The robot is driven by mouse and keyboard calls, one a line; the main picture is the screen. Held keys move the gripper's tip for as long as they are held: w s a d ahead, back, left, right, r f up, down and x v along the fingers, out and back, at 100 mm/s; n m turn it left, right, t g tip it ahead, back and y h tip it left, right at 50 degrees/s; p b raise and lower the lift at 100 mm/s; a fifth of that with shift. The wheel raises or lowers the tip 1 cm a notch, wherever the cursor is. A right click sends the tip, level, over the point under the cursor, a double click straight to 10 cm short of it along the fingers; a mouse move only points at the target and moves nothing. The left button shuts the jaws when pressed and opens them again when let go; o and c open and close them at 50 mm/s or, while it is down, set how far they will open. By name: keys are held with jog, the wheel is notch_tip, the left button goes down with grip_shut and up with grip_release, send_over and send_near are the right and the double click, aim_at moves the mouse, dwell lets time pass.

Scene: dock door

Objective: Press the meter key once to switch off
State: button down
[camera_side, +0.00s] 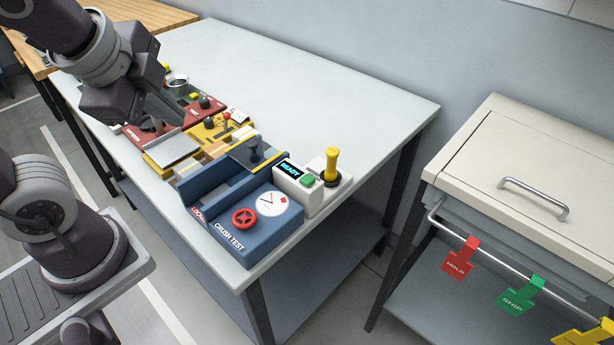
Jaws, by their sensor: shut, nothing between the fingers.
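My gripper (170,122) is shut and empty, pointing down over the red unit (150,138) and the yellow unit with a silver plate (172,149). I cannot tell whether its fingertips touch anything. No key is readably marked as the meter key. The red unit has a black knob (204,102) and white lettering too small to read; my gripper hides part of it. A white box right of it has a lit display (290,168) reading READY and a green button (307,181).
The blue CRUSH TEST unit (240,215) with a red handwheel (244,218) stands at the table's near edge. A yellow-handled lever (332,163) is beside the white box. The back of the grey table (300,85) is clear. A cabinet (530,180) with hanging tags stands right.

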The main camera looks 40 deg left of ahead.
jog(key=w+d+f+m+t, duration=0.1)
jog(key=w+m+t, duration=0.1)
jog(key=w+m, duration=0.9)
jog(key=m+t+h, duration=0.1)
jog(key=m+h, duration=0.1)
jog(key=m, duration=2)
send_over(304, 182)
notch_tip(304, 182, down, 5)
jog(key=shift+f, duration=4.4)
jog(key=shift+f, duration=0.15)
jog(key=shift+f, duration=0.25)
